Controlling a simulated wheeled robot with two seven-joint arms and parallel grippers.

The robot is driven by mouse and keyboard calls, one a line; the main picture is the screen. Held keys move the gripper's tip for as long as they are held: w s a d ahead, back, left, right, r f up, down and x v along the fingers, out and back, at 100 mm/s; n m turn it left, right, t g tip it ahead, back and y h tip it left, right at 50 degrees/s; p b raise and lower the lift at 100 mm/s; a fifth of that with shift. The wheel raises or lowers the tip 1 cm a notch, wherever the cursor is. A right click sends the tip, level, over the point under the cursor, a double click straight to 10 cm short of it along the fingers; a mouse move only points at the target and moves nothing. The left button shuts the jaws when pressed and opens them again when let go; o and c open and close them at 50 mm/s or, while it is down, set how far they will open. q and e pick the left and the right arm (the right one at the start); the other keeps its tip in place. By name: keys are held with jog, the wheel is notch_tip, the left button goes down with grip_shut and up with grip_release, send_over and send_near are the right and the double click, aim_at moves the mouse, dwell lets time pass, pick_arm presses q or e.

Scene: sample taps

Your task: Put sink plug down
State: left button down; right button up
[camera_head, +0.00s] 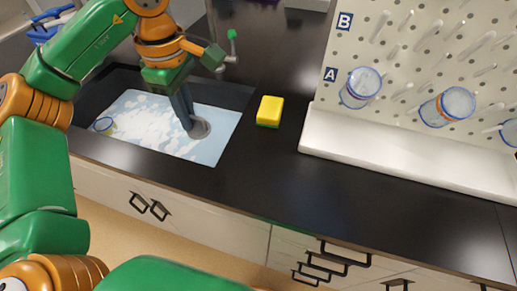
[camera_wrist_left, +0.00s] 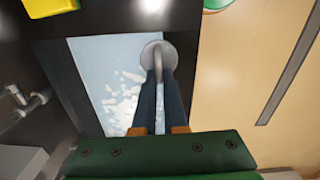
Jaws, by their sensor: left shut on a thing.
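The sink plug (camera_wrist_left: 153,50) is a grey disc with a looped handle. In the left wrist view it is between the fingertips of my left gripper (camera_wrist_left: 160,85), which is shut on its handle. In the head view the plug (camera_head: 200,129) is at the tip of my left gripper (camera_head: 188,122), over the right part of the sink (camera_head: 150,150). The sink holds pale blue water with white foam. I cannot tell whether the plug touches the water or the sink floor. My right gripper is not in view.
A yellow and green sponge (camera_head: 269,111) lies on the black counter (camera_head: 255,185) right of the sink. A green-tipped tap (camera_head: 232,48) stands behind. A white pegboard (camera_head: 400,75) with hanging beakers (camera_head: 361,88) stands at the right. The front counter is clear.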

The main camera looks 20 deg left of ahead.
pick_arm(q)
jog(key=w+d+f, duration=0.2)
jog(key=d, duration=0.1)
jog(key=w+d+f+p, duration=0.1)
jog(key=w+d+f, duration=0.1)
jog(key=d+f, duration=0.1)
jog(key=w+d+f, duration=0.2)
jog(key=f, duration=0.1)
jog(key=shift+w+d+f+p, duration=0.1)
jog(key=shift+d+f+p, duration=0.15)
jog(key=shift+d+p, duration=0.15)
notch_tip(320, 180, down, 3)
jog(key=shift+a+r+p, duration=0.15)
jog(key=shift+p, duration=0.6)
jog(key=shift+f, duration=0.35)
jog(key=shift+f+b, duration=0.2)
jog(key=shift+b, duration=0.15)
jog(key=c, duration=1)
grip_release()
jog(key=shift+r, duration=0.1)
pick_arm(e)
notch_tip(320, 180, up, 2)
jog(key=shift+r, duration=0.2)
